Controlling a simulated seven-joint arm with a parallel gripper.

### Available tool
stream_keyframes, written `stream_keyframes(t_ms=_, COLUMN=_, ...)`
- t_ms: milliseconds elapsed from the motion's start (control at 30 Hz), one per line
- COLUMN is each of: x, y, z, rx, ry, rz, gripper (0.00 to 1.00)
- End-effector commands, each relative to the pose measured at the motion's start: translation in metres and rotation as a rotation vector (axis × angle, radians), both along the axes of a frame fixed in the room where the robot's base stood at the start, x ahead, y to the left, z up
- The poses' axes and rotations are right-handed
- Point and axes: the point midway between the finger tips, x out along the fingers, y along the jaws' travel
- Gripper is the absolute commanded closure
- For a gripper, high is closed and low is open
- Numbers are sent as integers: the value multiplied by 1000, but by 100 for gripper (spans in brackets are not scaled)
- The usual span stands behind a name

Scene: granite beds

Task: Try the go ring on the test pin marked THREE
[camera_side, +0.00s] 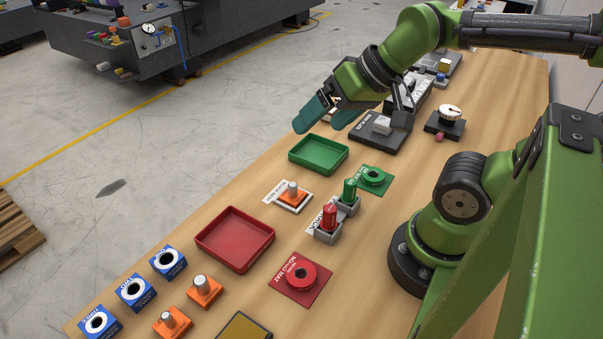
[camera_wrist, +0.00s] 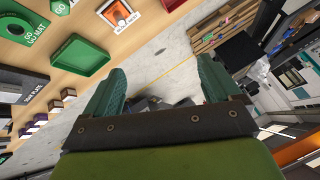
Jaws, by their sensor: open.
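The green go ring (camera_side: 374,176) lies flat on the green go mat (camera_side: 387,187), right of the green tray; it also shows at the upper left of the wrist view (camera_wrist: 12,27). Orange blocks bearing upright grey pins stand on the table: one (camera_side: 292,193) on a white-framed spot, and two (camera_side: 204,289) (camera_side: 172,321) at the front. Their markings are unreadable. Blue blocks with round holes stand at front left; the nearest (camera_side: 100,322) appears marked THREE. My gripper (camera_side: 323,116) is open and empty, raised near the table's far-left edge beyond the green tray.
A green tray (camera_side: 319,153) and a red tray (camera_side: 235,239) lie along the left edge. A red ring (camera_side: 301,274) sits on a red mat. Upright green (camera_side: 349,190) and red (camera_side: 329,217) plugs stand in grey holders mid-table. A dial gauge stands on a black base (camera_side: 445,125).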

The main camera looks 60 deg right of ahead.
Motion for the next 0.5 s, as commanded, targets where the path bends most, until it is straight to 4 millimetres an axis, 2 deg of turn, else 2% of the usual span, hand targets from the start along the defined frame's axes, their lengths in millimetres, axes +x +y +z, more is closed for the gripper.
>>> stream_keyframes(t_ms=167, x=0, y=-2, z=0, rx=0, ry=1, rz=-9, gripper=10)
stream_keyframes(t_ms=267, x=6, y=-18, z=-10, rx=5, ry=46, rz=-73, gripper=10)
stream_keyframes(t_ms=367, x=14, y=-57, z=-24, rx=-18, ry=141, rz=-160, gripper=10)
stream_keyframes(t_ms=433, x=13, y=-96, z=-39, rx=-79, ry=237, rz=-155, gripper=10)
stream_keyframes(t_ms=500, x=4, y=-135, z=-53, rx=-150, ry=347, rz=-89, gripper=10)
